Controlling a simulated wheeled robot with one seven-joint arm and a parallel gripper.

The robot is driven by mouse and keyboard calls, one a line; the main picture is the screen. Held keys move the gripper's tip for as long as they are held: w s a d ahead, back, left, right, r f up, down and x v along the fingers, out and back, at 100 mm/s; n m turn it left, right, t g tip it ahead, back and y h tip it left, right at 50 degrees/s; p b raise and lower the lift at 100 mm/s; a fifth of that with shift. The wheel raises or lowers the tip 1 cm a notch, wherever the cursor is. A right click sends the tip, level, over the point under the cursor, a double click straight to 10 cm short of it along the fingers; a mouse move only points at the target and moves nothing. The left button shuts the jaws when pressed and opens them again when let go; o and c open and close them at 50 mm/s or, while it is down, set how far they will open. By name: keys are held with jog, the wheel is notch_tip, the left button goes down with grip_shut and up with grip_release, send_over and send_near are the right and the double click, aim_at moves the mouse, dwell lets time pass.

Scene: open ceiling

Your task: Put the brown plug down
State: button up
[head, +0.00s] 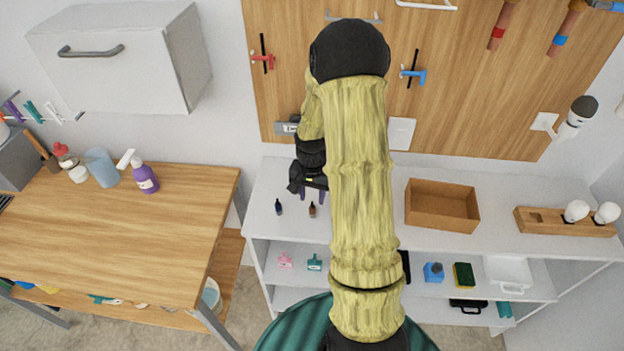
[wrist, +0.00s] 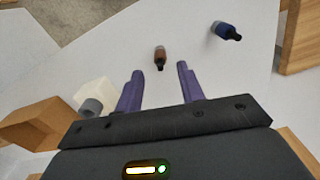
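The brown plug (head: 312,209), a small brown piece with a black tip, stands on the white shelf top (head: 380,225) below my gripper (head: 312,193). In the wrist view the brown plug (wrist: 159,54) shows just beyond and between the fingertips of my gripper (wrist: 160,70). The two purple fingers are spread apart with nothing held between them. The plug looks apart from the fingers. My arm hides part of the shelf top in the head view.
A dark blue plug (head: 278,207) stands left of the brown one; it also shows in the wrist view (wrist: 224,30). An open brown box (head: 442,211) and a wooden holder with white bulbs (head: 565,227) stand to the right. A wooden table (head: 110,235) is at left.

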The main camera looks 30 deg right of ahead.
aim_at(312, 203)
notch_tip(312, 203, up, 8)
jog(key=b, duration=0.1)
jog(key=shift+f, duration=0.25)
dwell(0.4)
jog(key=s+a+r+n+t, duration=0.1)
jog(key=s+a+r+n, duration=0.1)
jog(key=s+a+n, duration=0.2)
jog(key=s+a+r+n+t, duration=0.1)
jog(key=s+a+r+n, duration=0.1)
jog(key=s+a+n, duration=0.3)
jog(key=s+a, duration=0.3)
jog(key=a, duration=0.1)
jog(key=shift+s+a+r+t, duration=0.2)
jog(key=shift+a+r+t, duration=0.05)
jog(key=shift+t, duration=0.05)
